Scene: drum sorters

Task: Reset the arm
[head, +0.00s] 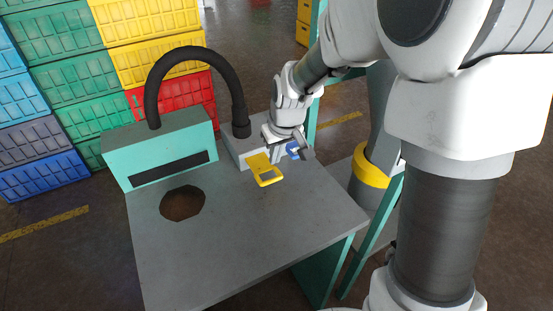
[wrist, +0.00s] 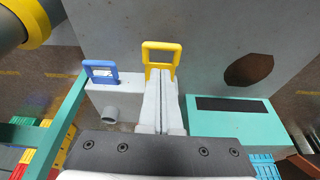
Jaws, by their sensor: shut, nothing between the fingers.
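My gripper (head: 284,146) is at the far right of the grey table, beside a white box (head: 236,148). In the wrist view its two fingers (wrist: 161,80) are together with nothing between them. Their tips overlap the lower part of a yellow handle (wrist: 162,45). The yellow handle (head: 265,172) also shows in the head view, just in front of the gripper. I cannot tell whether the fingers touch it. A blue handle (wrist: 100,72) is left of the fingers in the wrist view; in the head view it is partly hidden behind the gripper.
A grey table (head: 240,235) has a dark round hole (head: 182,203) and a teal slotted box (head: 170,150). A black hose (head: 190,52) arches between the boxes. Stacked coloured crates (head: 75,90) stand behind. The table's front is clear.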

